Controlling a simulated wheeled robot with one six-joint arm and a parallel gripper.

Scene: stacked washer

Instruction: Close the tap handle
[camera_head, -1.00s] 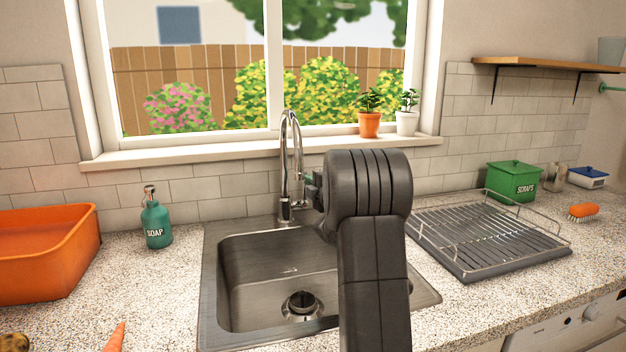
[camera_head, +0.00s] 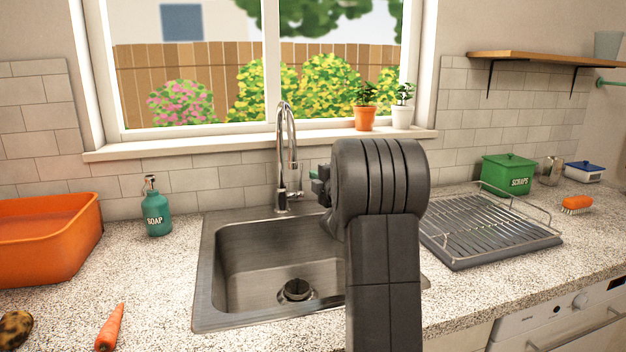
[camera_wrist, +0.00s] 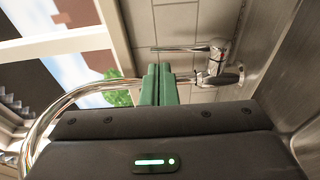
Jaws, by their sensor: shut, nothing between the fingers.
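The chrome tap (camera_head: 284,160) stands upright behind the sink (camera_head: 232,290), with a tall arched spout. Its small lever handle (camera_head: 297,195) is low on the right side of the tap body. In the wrist view the tap body (camera_wrist: 217,58) is at the right, and the handle (camera_wrist: 180,49) is a thin bar reaching left from it. My gripper (camera_head: 318,186) is right of the tap, partly hidden by my arm. In the wrist view its green fingers (camera_wrist: 158,72) are shut and empty, overlapping the spout line just below the handle. I cannot tell whether they touch the tap.
A soap bottle (camera_head: 156,208) and an orange basin (camera_head: 45,240) stand left of the sink. A wire drying rack (camera_head: 490,230) is at the right. The window sill (camera_head: 220,146) runs behind the tap. A carrot (camera_head: 110,328) lies at the front left.

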